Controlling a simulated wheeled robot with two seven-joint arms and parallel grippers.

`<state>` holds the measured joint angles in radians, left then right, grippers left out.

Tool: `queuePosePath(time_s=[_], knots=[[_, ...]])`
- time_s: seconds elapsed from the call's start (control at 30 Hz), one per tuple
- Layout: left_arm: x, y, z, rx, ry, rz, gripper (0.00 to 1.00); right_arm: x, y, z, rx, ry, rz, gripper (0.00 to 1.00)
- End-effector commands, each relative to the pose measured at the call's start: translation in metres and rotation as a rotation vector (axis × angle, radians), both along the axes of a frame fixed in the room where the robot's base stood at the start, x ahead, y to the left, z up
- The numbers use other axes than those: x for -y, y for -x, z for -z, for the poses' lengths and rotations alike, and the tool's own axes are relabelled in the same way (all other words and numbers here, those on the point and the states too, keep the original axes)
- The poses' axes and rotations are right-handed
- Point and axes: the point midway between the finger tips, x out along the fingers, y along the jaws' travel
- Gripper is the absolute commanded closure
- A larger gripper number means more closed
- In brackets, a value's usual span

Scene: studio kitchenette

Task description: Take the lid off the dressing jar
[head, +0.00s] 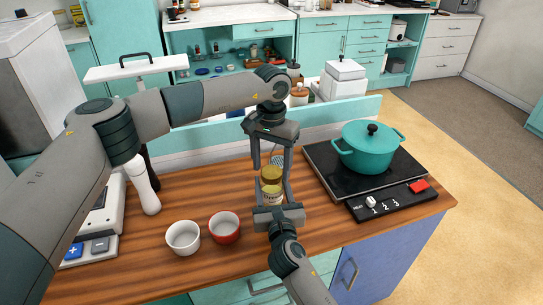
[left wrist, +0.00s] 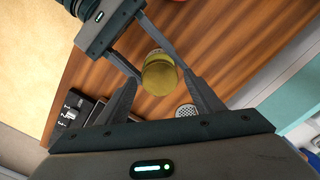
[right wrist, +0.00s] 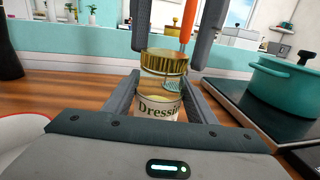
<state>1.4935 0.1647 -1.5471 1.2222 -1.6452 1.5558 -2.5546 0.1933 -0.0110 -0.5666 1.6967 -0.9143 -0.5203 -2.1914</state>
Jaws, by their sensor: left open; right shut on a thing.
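The dressing jar (head: 271,194) stands upright above the wooden counter, with a gold lid (head: 271,173) on top. In the right wrist view, its "Dressing" label (right wrist: 158,107) faces me below the lid (right wrist: 164,62). My right gripper (right wrist: 158,92) is shut on the jar body from the front. My left gripper (head: 271,167) points down from above, open. Its fingertips are on either side of the lid, near its top. In the left wrist view, the lid (left wrist: 158,75) lies between the open fingers. I cannot tell whether the jar's base touches the counter.
A teal pot (head: 368,148) sits on the black hob (head: 320,160) to the right. A white bowl (head: 183,238) and a red bowl (head: 225,228) stand left of the jar. An orange-handled utensil (right wrist: 187,22) is behind the jar. A low teal ledge (head: 330,117) runs behind the counter.

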Motion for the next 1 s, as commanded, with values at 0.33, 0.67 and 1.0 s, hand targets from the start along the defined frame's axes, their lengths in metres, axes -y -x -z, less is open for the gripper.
queuePosePath(time_s=[0.33,0.67,1.0], knots=[[0.0,-0.0003,0.0065,0.001,0.0,0.0,0.39,-0.0001,0.0002,0.0011,-0.002,-0.001,0.0,1.0],[0.0,-0.0004,0.0063,0.001,0.0,-0.001,0.81,-0.0001,0.0002,0.0011,-0.002,-0.001,0.0,1.0],[-0.0005,-0.0005,0.006,0.002,0.0,-0.262,0.81,0.0001,0.0002,0.0011,-0.002,-0.001,0.0,1.0]])
